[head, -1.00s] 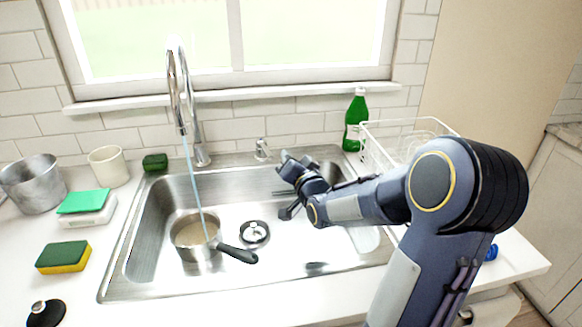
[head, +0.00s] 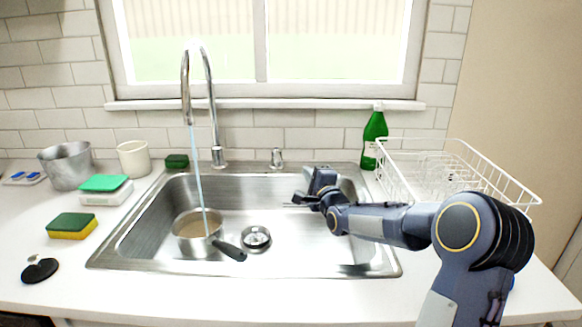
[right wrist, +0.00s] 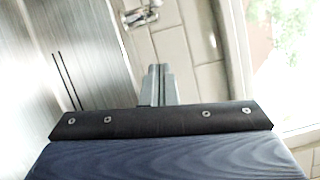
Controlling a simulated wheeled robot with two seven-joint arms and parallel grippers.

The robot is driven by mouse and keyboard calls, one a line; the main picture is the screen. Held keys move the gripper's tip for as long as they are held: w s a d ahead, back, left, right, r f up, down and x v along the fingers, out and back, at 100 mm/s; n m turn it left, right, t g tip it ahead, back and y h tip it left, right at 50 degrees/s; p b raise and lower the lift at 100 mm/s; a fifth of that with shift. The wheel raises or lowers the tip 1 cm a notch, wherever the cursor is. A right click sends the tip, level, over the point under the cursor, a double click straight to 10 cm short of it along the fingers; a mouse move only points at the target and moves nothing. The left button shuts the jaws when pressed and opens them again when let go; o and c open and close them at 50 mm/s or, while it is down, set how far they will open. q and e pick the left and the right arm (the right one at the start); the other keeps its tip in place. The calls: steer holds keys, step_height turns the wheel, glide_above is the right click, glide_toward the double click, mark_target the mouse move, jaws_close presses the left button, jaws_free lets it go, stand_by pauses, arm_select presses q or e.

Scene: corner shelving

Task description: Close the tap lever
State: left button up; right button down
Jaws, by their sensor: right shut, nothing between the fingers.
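The chrome tap (head: 214,110) stands behind the sink with its spout curving forward. A stream of water (head: 199,165) runs from it into a pot (head: 192,228) in the sink. A small chrome fitting (head: 277,158), which looks like the tap lever, stands upright on the sink's back rim, right of the spout. A chrome fitting also shows at the top of the right wrist view (right wrist: 140,15). My right gripper (head: 298,203) is over the right part of the sink, in front and right of the lever, apart from it. Its fingers (right wrist: 157,75) are shut and empty. My left gripper is out of view.
A white wire dish rack (head: 450,175) and green bottle (head: 374,135) stand right of the sink. Left are a metal pot (head: 66,166), white cup (head: 133,158) and sponge (head: 72,226). A drain strainer (head: 256,239) sits in the sink. The window wall is behind.

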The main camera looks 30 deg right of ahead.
mark_target(278, 157)
steer(key=w+a+r, duration=0.1)
steer(key=w+a, duration=0.2)
steer(key=w, duration=0.2)
steer(key=shift+w+p, duration=0.25)
steer(key=shift+p, duration=0.15)
steer(key=a+b, duration=0.1)
steer(key=b, duration=0.1)
steer(key=a+b, duration=0.1)
steer(key=shift+w+b, duration=0.25)
steer(key=shift+b, duration=0.1)
steer(key=shift+s, duration=0.1)
